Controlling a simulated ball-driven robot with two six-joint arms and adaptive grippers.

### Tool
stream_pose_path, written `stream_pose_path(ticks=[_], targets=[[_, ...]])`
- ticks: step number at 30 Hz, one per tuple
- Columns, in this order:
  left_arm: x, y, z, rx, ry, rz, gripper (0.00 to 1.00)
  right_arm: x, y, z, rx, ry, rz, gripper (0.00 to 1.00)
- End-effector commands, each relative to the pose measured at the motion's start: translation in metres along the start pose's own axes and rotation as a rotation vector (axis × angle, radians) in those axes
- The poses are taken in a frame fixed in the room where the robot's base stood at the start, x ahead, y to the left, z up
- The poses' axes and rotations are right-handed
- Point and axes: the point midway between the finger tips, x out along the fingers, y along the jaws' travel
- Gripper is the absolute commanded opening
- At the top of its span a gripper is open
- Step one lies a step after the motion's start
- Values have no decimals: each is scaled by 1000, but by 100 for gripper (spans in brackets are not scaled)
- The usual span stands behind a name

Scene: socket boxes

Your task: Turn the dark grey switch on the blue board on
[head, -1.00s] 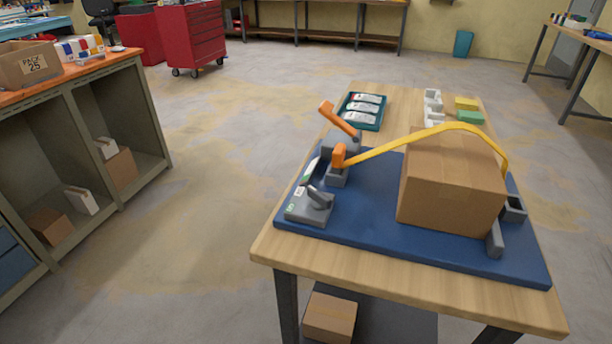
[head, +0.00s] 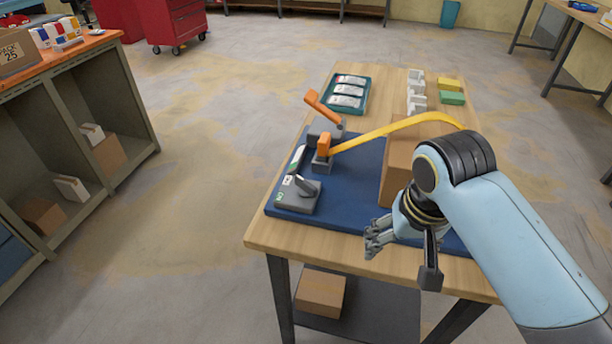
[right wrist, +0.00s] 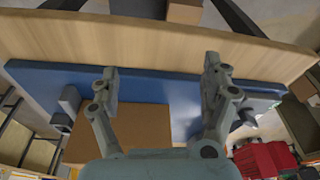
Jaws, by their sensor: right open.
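The dark grey switch (head: 308,187) sits on a grey base at the near left corner of the blue board (head: 345,205), its short lever tilted up. Small green and white labels are on its base. My right gripper (head: 374,240) is open and empty, over the board's near edge, to the right of the switch and apart from it. In the right wrist view its spread fingers (right wrist: 162,72) are over the blue board (right wrist: 150,88), and a grey part shows partly behind the right finger. My left gripper is out of view.
A teal tray (head: 349,93) and white, yellow and green blocks are farther back.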

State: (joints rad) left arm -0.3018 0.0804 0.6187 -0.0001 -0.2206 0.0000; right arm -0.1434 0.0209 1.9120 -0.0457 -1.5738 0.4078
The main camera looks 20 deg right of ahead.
Motion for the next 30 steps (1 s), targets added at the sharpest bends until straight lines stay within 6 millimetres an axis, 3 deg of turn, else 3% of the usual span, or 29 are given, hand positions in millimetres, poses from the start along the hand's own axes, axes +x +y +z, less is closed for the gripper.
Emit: stream_pose_path(ticks=[8,12,15,19,22,30], targets=[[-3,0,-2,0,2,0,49,-4,-71,-77,323,-87,5,81],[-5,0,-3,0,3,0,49,-30,-122,-124,516,-143,31,81],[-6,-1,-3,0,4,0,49,-51,-148,-146,617,-169,56,81],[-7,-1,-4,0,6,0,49,-67,-166,-160,688,-184,80,81],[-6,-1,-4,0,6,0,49,-66,-170,-162,708,-189,89,81],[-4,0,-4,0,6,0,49,-19,-169,-152,709,-190,90,81]])
